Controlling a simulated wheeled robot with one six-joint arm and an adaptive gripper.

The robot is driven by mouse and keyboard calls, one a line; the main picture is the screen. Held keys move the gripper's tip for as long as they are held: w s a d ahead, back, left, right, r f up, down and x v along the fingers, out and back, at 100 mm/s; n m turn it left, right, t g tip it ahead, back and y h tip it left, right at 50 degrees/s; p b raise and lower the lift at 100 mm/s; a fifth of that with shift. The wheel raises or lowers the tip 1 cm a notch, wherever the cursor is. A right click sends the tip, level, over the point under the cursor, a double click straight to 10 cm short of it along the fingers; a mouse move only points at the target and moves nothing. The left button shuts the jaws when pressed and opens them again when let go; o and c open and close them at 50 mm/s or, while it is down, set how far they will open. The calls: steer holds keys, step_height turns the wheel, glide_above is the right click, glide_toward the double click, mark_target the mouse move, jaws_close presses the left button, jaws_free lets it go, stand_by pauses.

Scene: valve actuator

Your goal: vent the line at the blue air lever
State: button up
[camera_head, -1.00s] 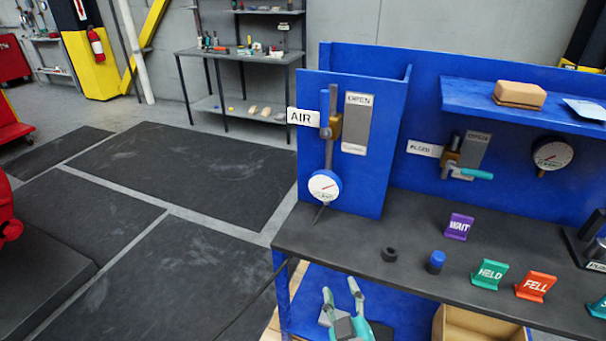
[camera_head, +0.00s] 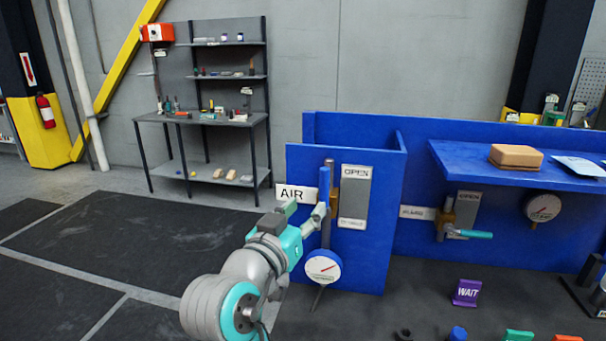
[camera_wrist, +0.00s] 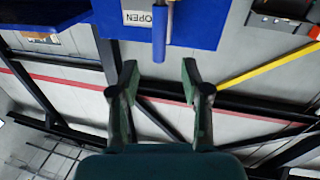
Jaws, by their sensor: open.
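The blue air lever (camera_head: 324,182) stands upright on the blue panel's pipe, beside the brass valve body (camera_head: 335,198) and the grey plate marked OPEN (camera_head: 355,200). The AIR sign (camera_head: 294,193) is to its left. The air gauge (camera_head: 323,267) is below it. My gripper (camera_head: 305,210) is open and empty in front of the panel, at the lever's lower left in the head view. In the wrist view the lever (camera_wrist: 159,38) lies ahead of my open gripper (camera_wrist: 160,72), lined up with the gap between the fingertips. Contact with the lever is not visible.
A second valve with a teal handle (camera_head: 470,234) and another gauge (camera_head: 542,207) are on the back panel to the right. A shelf (camera_head: 460,165) juts out above them. A purple WAIT sign (camera_head: 467,292) stands on the dark bench. Open floor lies left.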

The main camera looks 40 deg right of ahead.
mark_target(322, 180)
steer(key=shift+m+g, duration=0.5)
steer(key=shift+m, duration=0.2)
steer(key=x, duration=0.3)
steer(key=r+x, duration=0.1)
steer(key=x, duration=0.3)
steer(key=r+x, duration=0.1)
steer(key=x, duration=0.2)
steer(key=shift+w+d+r, duration=0.15)
steer(key=shift+w+d, duration=0.1)
steer(key=shift+w, duration=0.05)
steer(key=shift+c, duration=0.2)
jaws_close()
